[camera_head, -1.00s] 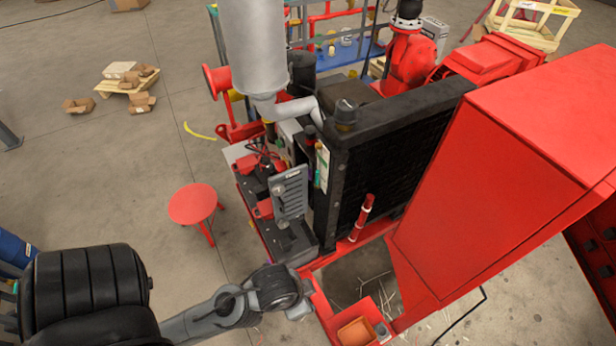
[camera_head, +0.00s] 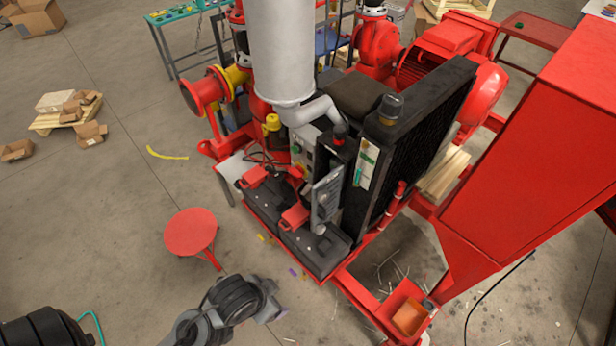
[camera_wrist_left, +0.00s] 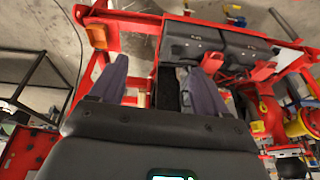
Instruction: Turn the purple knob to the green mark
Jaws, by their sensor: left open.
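I cannot make out the purple knob or the green mark in either view. A small grey control panel (camera_head: 301,151) with a green spot and a yellow spot stands on the skid, behind the black battery boxes (camera_head: 312,247). My left gripper (camera_wrist_left: 157,66) is open and empty in the wrist view, its two grey-purple fingers apart. The battery boxes (camera_wrist_left: 192,42) and red frame show beyond the fingers. In the head view my left wrist is low at the bottom middle, in front of the skid and apart from the panel. My right gripper is not in view.
A red round stool (camera_head: 191,233) stands left of the skid. A black radiator (camera_head: 425,130) and a large red housing (camera_head: 530,150) fill the right. A grey cylinder (camera_head: 281,50) rises above the panel. An orange tray (camera_head: 409,317) sits at the front corner.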

